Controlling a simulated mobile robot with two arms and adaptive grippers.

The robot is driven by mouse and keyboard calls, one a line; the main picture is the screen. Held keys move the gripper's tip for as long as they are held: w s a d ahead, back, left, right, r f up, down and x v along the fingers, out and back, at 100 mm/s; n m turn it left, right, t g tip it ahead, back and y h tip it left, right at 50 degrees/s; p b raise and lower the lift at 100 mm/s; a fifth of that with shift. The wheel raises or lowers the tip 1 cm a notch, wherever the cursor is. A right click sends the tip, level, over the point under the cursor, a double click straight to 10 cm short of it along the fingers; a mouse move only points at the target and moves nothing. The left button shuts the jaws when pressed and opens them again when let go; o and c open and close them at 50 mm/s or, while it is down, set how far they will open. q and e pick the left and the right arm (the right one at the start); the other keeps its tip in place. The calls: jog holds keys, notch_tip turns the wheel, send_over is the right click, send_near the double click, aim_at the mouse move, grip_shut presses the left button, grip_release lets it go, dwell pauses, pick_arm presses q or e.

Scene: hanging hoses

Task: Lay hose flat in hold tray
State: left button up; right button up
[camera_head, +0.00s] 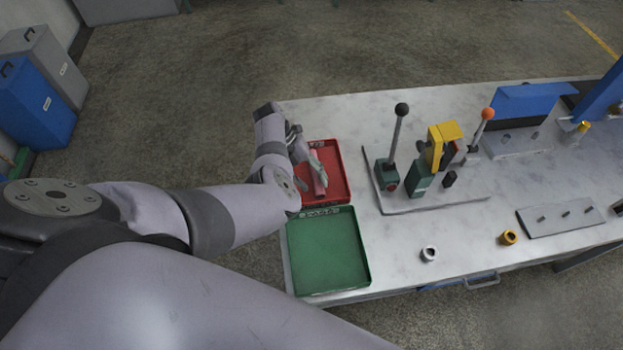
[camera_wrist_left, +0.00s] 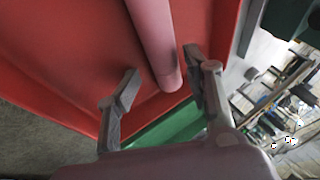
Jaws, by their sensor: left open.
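My left gripper (camera_head: 312,158) is at the red tray, at the hose's far part. In the left wrist view its two fingers (camera_wrist_left: 162,66) are spread, one on each side of the hose, with gaps visible. The hose's far end is hidden by the gripper. My right gripper is not in view.
A green tray (camera_head: 325,255), empty, sits just in front of the red one. To the right stands a plate with levers (camera_head: 398,140) and a yellow-topped fixture (camera_head: 440,145). A white ring (camera_head: 429,254) and a yellow ring (camera_head: 508,237) lie near the front edge.

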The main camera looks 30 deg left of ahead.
pick_arm(q)
jog(key=shift+a, duration=0.1)
jog(key=v, duration=1.2)
jog(key=shift+s, duration=0.1)
dwell(0.4)
